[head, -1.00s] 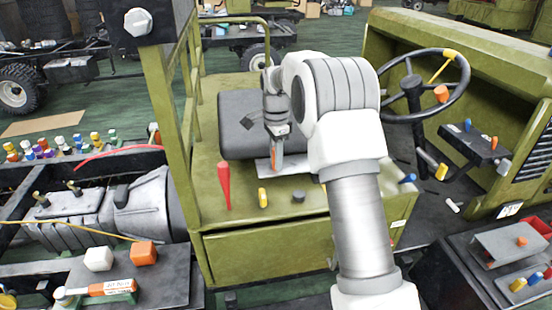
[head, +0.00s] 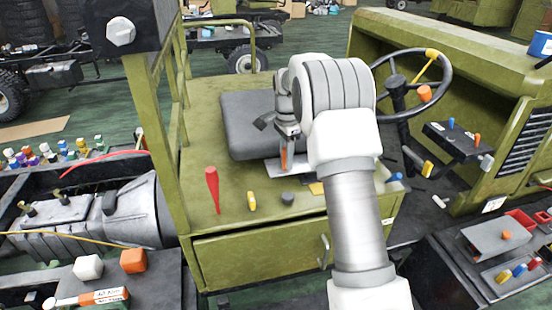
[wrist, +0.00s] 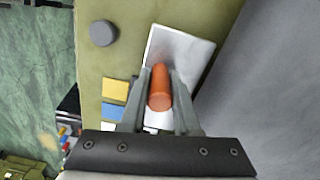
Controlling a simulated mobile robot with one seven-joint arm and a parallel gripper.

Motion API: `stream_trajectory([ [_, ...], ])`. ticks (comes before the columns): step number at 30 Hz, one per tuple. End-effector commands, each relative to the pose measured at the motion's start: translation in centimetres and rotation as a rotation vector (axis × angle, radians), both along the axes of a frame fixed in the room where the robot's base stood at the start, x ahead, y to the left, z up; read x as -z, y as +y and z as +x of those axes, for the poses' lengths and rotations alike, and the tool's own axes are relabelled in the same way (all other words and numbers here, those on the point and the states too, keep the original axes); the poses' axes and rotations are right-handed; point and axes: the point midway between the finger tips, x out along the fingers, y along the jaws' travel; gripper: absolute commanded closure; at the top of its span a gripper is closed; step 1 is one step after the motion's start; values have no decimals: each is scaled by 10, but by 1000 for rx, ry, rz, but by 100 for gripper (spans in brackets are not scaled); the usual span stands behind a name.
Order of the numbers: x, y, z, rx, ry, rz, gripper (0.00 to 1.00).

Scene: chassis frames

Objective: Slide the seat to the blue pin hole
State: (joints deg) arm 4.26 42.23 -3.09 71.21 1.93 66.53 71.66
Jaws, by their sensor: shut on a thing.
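The seat (head: 240,138) is a dark grey cushion on the green vehicle deck; it also fills the right of the wrist view (wrist: 270,85). A pale metal plate (wrist: 182,50) lies beside it. My gripper (head: 286,160) is shut on an upright orange handle (wrist: 160,90) at the plate, with a finger on each side. Left of the fingers, the wrist view shows a yellow patch (wrist: 115,90), a blue patch (wrist: 113,112) and part of a white one in a row. I cannot make out any hole in the blue patch.
A red cone (head: 212,188), a small yellow piece (head: 252,201) and a dark round knob (head: 288,198) stand on the deck's front. The steering wheel (head: 412,80) is to the right. A green post (head: 150,140) rises at left.

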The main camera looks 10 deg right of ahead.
Motion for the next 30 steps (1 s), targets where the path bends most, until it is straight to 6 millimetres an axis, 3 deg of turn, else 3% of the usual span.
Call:
stream_trajectory([
  [5, -1, 3, 0, -3, 0, 4, 100],
  [6, -1, 3, 0, -3, 0, 4, 65],
  [10, -1, 4, 0, -4, 0, 4, 41],
  [22, -7, 4, 1, -4, -1, 5, 41],
  [26, -26, 4, 1, -4, -4, 5, 41],
  [30, -59, 5, 1, -5, -5, 5, 41],
])
